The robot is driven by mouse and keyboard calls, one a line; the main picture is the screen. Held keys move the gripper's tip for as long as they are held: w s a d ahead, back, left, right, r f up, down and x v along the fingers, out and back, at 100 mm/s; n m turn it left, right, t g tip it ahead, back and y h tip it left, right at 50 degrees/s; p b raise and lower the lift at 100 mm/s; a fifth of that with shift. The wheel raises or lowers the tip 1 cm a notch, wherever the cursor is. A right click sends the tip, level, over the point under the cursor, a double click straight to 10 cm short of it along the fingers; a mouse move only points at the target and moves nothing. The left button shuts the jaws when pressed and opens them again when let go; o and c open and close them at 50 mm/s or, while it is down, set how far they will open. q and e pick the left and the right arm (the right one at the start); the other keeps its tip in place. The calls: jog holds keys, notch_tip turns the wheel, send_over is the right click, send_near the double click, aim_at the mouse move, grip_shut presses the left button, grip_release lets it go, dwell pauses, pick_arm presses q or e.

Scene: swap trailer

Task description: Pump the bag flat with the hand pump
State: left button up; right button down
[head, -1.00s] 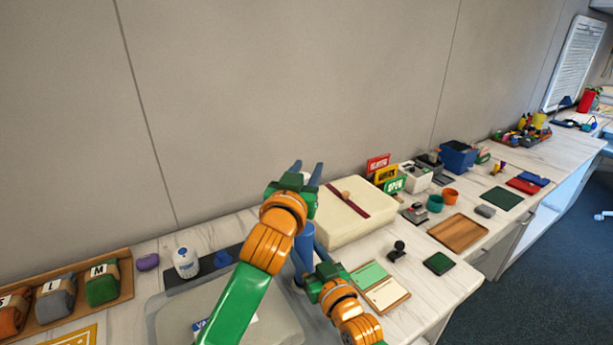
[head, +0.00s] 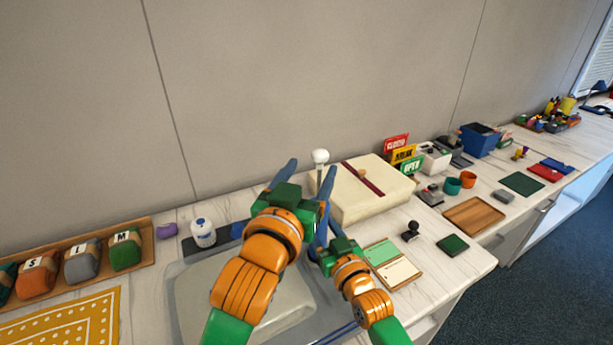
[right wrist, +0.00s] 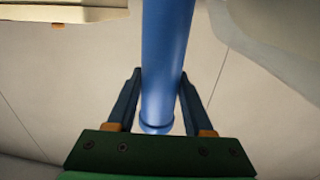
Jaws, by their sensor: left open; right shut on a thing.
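The hand pump has a white knob (head: 320,157) on a thin rod, standing upright in the head view. Its blue barrel (right wrist: 166,55) fills the middle of the right wrist view. My right gripper (head: 320,243) is shut on the barrel; its two fingers flank it in the right wrist view. My left gripper (head: 307,172) is open near the top of the pump, and the knob shows just beyond and between its fingertips. I cannot tell whether it touches the knob. The pale grey bag (head: 279,318) lies on the counter, partly hidden by my left arm.
A cream block with a dark red strap (head: 395,187) stands right behind the pump. A wooden tray of rolled bundles (head: 147,271) is further left. A green-and-white card board (head: 405,270) lies right of my right gripper.

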pick_arm(q)
jog(key=shift+v, duration=0.9)
jog(key=shift+w+f, duration=0.15)
jog(key=shift+f, duration=0.05)
jog(key=c, duration=0.5)
jog(key=w+f+m+g, duration=0.1)
jog(key=w+a+f+m+g+h, duration=0.1)
jog(key=f, duration=0.1)
jog(key=shift+w+f+m+g+h, duration=0.1)
jog(key=shift+w+m+g+h, duration=0.2)
jog(key=shift+w+m+g, duration=0.1)
grip_shut()
jog(key=a+r+m+g+h, duration=0.2)
jog(key=a+m+g+h, duration=0.2)
jog(key=a+h, duration=0.1)
notch_tip(320, 180, up, 7)
jog(key=m+g+h, duration=0.1)
jog(key=m+h, duration=0.2)
jog(key=h, duration=0.1)
send_over(320, 159)
jog(key=v, duration=0.4)
jog(key=shift+w+d+f, duration=0.15)
jog(key=shift+w+f, duration=0.15)
jog(key=shift+f, duration=0.35)
jog(key=shift+w+d+f, duration=0.15)
jog(key=shift+w+f, duration=0.15)
jog(key=shift+f, duration=0.3)
jog(key=shift+w+d+f, duration=0.15)
jog(key=shift+w+f, duration=0.1)
jog(key=shift+f, duration=0.4)
